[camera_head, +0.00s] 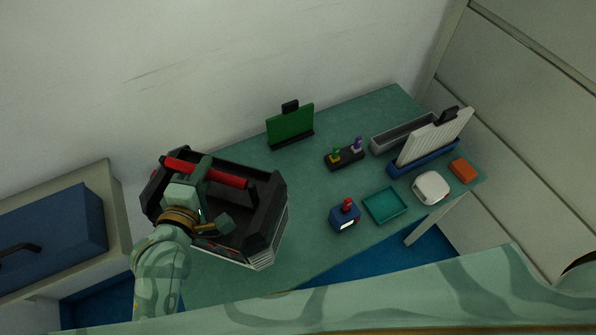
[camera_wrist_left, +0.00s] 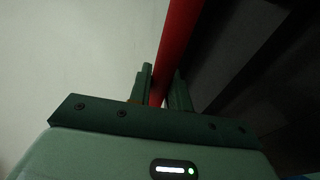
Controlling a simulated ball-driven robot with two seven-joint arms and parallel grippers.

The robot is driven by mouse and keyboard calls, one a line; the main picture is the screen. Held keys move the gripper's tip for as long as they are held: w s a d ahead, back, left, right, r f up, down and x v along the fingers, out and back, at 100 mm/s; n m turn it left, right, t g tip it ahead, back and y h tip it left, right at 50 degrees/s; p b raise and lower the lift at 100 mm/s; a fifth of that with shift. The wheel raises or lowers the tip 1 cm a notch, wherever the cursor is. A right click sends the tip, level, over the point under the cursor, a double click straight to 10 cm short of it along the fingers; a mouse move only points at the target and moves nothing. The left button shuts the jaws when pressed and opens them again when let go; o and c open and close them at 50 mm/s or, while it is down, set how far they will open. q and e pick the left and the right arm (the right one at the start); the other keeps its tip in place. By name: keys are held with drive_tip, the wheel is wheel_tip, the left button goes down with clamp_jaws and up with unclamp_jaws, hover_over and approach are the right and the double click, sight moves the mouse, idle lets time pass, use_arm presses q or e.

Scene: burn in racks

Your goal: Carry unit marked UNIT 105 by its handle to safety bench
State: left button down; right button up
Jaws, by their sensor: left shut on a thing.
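A black and grey unit (camera_head: 262,235) with a red bar handle (camera_head: 222,175) is at the left end of a green-topped bench (camera_head: 300,178). Its marking cannot be read in these views. My left gripper (camera_head: 205,180) is shut on the red handle. In the left wrist view, the handle (camera_wrist_left: 178,40) runs between the two fingers of my left gripper (camera_wrist_left: 160,88). I cannot tell whether the unit rests on the bench or hangs just above it. My right gripper is not in view.
The bench holds a green panel on a stand (camera_head: 290,125), a small blue box with a red knob (camera_head: 345,217), a teal tray (camera_head: 385,207), a white rounded device (camera_head: 431,187) and an orange block (camera_head: 462,170). A blue case (camera_head: 55,232) is at the left. The bench's middle is clear.

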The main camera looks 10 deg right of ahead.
sight(197, 151)
use_arm(q)
drive_tip(key=shift+w+a+r, duration=0.1)
drive_tip(key=shift+w+a, duration=0.05)
drive_tip(key=shift+w, duration=0.05)
drive_tip(key=w+f, duration=0.1)
drive_tip(key=w, duration=0.1)
drive_tip(key=w+a+f, duration=0.1)
drive_tip(key=w, duration=0.2)
drive_tip(key=w+a+f+b, duration=0.1)
drive_tip(key=w, duration=0.2)
drive_tip(key=shift+w+a+f, duration=0.15)
drive_tip(key=shift+a+f, duration=0.05)
drive_tip(key=shift+f, duration=0.2)
drive_tip(key=w+a+f+b, duration=0.1)
drive_tip(key=w+f+b, duration=0.2)
drive_tip(key=f, duration=0.6)
drive_tip(key=shift+w+a+b, duration=0.2)
drive_tip(key=shift+w+b, duration=0.1)
drive_tip(key=shift+w, duration=0.75)
drive_tip(key=shift+f, duration=0.1)
drive_tip(key=c, duration=1.3)
unclamp_jaws()
drive_tip(key=shift+s+f, duration=0.25)
drive_tip(key=shift+f, duration=0.1)
drive_tip(key=shift+s+r, duration=0.1)
